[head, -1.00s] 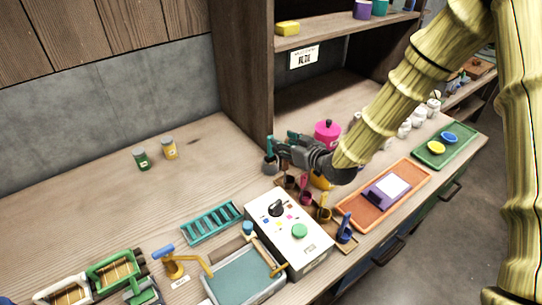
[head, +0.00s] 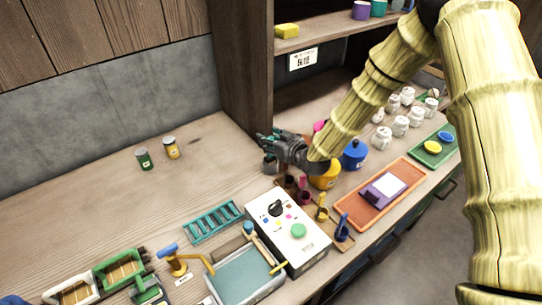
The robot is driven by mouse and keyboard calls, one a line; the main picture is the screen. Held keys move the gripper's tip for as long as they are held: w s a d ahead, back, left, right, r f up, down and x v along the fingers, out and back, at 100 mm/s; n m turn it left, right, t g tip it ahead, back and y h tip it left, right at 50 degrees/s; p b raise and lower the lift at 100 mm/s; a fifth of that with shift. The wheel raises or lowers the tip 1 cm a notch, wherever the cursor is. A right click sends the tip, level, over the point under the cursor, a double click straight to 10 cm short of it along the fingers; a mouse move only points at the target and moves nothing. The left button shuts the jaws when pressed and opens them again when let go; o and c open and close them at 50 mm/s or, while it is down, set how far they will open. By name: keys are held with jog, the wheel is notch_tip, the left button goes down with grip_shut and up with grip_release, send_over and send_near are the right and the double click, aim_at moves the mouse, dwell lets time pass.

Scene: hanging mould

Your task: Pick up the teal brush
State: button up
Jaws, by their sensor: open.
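A small teal patch (head: 272,134), which looks like the handle of the teal brush, shows at the tips of my gripper (head: 268,142). The gripper covers most of it, and I cannot tell whether the fingers are around or beside it. A dark grey cup-like piece (head: 270,164) sits just below the fingertips. My gripper is open and reaches in from the right, low over the bench.
Pink (head: 303,188), yellow (head: 322,207) and blue (head: 342,232) handled tools stand in a row. A white control box (head: 290,240) is in front, with a teal rack (head: 212,222) to its left. Yellow (head: 325,178) and blue (head: 354,155) pots stand right of the gripper.

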grip_shut()
jog(key=shift+r, duration=0.15)
